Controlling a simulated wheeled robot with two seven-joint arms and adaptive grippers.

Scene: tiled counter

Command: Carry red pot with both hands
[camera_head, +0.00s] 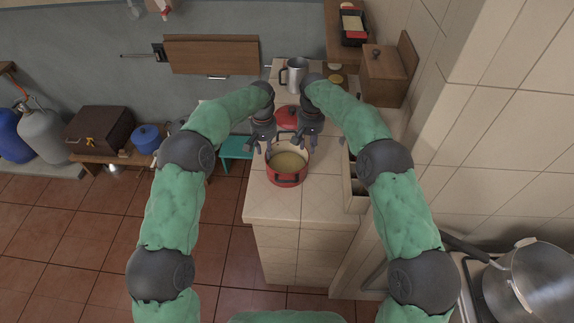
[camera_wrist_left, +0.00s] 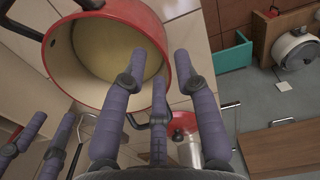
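The red pot (camera_head: 286,180) stands upright on the tiled counter, with yellowish contents and dark handles at its front and back. My left gripper (camera_head: 262,146) is at its back left rim, fingers spread. In the left wrist view, these fingers (camera_wrist_left: 160,68) hang over the pot's rim (camera_wrist_left: 75,90) and near a dark handle, with no grasp visible; exact contact is unclear. My right gripper (camera_head: 307,143) is at the pot's back right, fingers apart and empty. Its fingers also show at the lower left of the left wrist view (camera_wrist_left: 45,140).
A red lid or pot (camera_head: 288,118) sits behind the grippers, partly hidden. A metal pitcher (camera_head: 296,75) stands farther back and a wooden box (camera_head: 386,76) at the back right. Bare counter (camera_head: 274,205) lies in front of the pot. A big steel pot (camera_head: 540,285) is on the stove at lower right.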

